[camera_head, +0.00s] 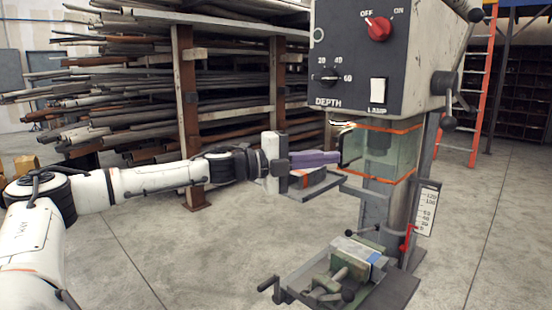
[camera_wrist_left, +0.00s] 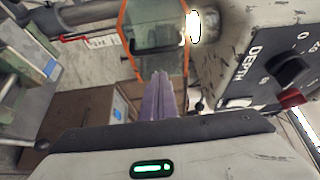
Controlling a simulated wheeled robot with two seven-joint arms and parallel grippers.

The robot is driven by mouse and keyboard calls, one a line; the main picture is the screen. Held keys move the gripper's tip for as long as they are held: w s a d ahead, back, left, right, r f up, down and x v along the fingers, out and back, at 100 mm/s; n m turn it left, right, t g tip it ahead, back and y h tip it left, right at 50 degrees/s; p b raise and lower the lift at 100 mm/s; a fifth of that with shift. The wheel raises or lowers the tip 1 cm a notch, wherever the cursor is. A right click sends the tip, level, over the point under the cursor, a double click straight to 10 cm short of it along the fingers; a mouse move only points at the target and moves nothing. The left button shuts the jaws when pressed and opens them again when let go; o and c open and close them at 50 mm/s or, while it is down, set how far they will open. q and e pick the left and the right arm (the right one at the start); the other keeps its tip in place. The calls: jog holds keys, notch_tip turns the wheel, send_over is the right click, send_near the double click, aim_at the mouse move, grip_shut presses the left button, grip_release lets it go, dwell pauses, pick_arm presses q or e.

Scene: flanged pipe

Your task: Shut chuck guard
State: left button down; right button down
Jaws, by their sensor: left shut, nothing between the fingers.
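The chuck guard (camera_head: 378,152) is a clear panel with orange edges, hanging under the grey drill press head (camera_head: 375,60). It also shows in the left wrist view (camera_wrist_left: 157,38), just ahead of the fingers. My left gripper (camera_head: 338,157) reaches in from the left, its purple fingers shut and empty. The fingertips are at the guard's left edge; I cannot tell whether they touch it. In the left wrist view the closed fingers (camera_wrist_left: 161,76) point at the guard's lower edge. The chuck behind the guard is hard to make out. My right gripper is not in view.
A vise (camera_head: 355,254) stands on the drill press base below the guard. A lever handle (camera_head: 447,83) sticks out at the head's right. A rack of pipes (camera_head: 110,90) fills the back left, and an orange ladder (camera_head: 483,85) stands behind right. The floor at front left is clear.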

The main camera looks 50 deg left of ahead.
pick_arm(q)
jog(key=s+a+b, duration=0.6)
jog(key=s+b, duration=0.1)
jog(key=s, duration=0.1)
